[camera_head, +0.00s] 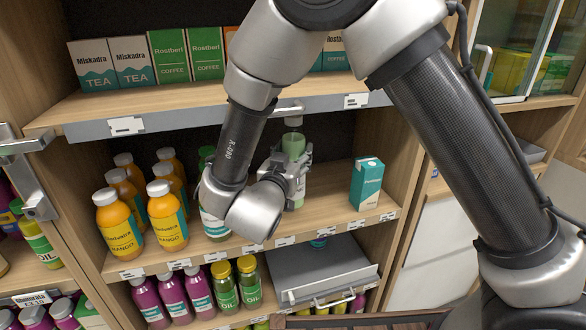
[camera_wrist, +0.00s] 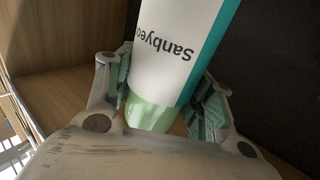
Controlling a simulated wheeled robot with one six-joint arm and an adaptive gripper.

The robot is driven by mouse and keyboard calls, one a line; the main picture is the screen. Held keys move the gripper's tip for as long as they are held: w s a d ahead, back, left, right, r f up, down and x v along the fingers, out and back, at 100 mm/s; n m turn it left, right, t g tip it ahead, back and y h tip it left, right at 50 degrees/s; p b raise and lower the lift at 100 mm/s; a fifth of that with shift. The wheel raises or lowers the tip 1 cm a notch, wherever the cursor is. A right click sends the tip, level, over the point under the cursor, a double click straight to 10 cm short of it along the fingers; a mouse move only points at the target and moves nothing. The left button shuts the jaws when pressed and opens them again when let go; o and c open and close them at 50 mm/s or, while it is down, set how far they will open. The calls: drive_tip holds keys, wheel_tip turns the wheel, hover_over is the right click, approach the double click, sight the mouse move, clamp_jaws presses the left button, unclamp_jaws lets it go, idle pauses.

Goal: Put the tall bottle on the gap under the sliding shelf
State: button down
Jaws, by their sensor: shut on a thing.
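The tall bottle (camera_head: 293,146), pale green with a clear cap, is held by my gripper (camera_head: 290,178) at the middle shelf level. It looks upright in the head view. Its white and teal label reading "Sanbyeo" shows in the wrist view (camera_wrist: 172,50), with the fingers shut on both sides of it. The sliding shelf (camera_head: 205,118), with a grey front edge and a handle, is above; the cap is just below the handle. The gap under it (camera_head: 330,190) is a bare stretch of wooden shelf left of a teal carton. I cannot tell whether the bottle's base touches the board.
The teal carton (camera_head: 366,184) stands to the right of the bottle. Several orange mango bottles (camera_head: 120,225) and a green-capped bottle (camera_head: 214,228) stand to the left, close to my arm. A grey panel with a handle (camera_head: 320,275) lies below. Tea and coffee boxes (camera_head: 132,62) fill the upper shelf.

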wheel_tip(320, 180, down, 4)
drive_tip(key=shift+w+a+f, duration=0.1)
drive_tip(key=shift+w, duration=0.05)
idle(0.4)
drive_tip(key=c, duration=0.6)
unclamp_jaws()
drive_tip(key=shift+f, duration=0.1)
drive_tip(key=shift+o, duration=0.2)
drive_tip(key=v, duration=1.2)
